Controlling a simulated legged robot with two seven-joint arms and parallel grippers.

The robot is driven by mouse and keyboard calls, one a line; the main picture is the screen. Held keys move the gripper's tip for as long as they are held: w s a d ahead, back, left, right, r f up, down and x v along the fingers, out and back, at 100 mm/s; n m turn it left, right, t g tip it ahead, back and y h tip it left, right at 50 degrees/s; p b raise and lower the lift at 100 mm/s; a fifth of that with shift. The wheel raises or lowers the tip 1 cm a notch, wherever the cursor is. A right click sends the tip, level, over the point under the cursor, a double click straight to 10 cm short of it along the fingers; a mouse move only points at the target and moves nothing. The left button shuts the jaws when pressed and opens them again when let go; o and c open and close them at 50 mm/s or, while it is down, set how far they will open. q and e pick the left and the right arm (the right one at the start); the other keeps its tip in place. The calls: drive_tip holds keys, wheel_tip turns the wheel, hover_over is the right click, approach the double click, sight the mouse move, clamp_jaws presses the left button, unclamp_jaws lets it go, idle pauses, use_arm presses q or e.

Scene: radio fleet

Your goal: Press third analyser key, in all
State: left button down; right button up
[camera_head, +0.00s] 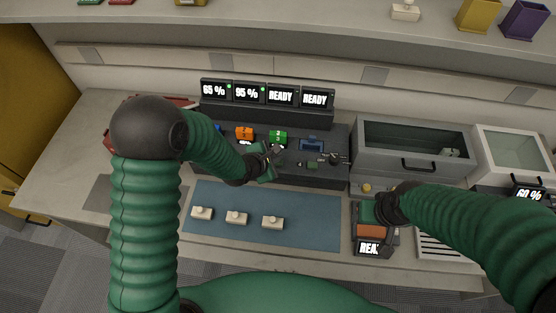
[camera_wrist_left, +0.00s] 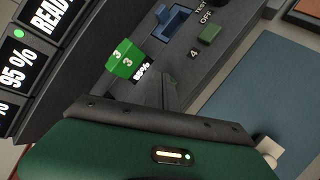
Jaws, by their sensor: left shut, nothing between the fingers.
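A dark grey bank (camera_head: 320,175) on the bench holds a row of bays and small controls. A green block marked 3 (camera_head: 278,136) stands in it, also in the left wrist view (camera_wrist_left: 125,60), with a small percent readout below it. A small green key (camera_wrist_left: 210,34) beside a 4 shows right of the block, near an OFF label. My left gripper (camera_head: 274,156) is shut and empty, low over the bank's front beside the green block; whether it touches a key is hidden. My right gripper (camera_head: 376,211) is by a small device at the right; its fingers are unclear.
Displays (camera_head: 265,94) behind the bank read 65 %, 95 %, READY, READY. A blue mat (camera_head: 310,205) in front bears three pale knobbed pieces (camera_head: 236,217). A grey open bin (camera_head: 410,140) stands right. The small device (camera_head: 374,248) has a partly hidden display.

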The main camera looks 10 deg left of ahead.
use_arm(q)
drive_tip(key=shift+f+b, duration=0.3)
drive_tip(key=shift+f, duration=0.2)
drive_tip(key=shift+r, duration=0.15)
idle(0.4)
drive_tip(key=shift+r+p, duration=0.75)
drive_tip(key=shift+p, duration=0.15)
wheel_tip(320, 180, up, 5)
drive_tip(key=p, duration=0.4)
drive_tip(key=shift+r+p, duration=0.1)
drive_tip(key=shift+p, duration=0.3)
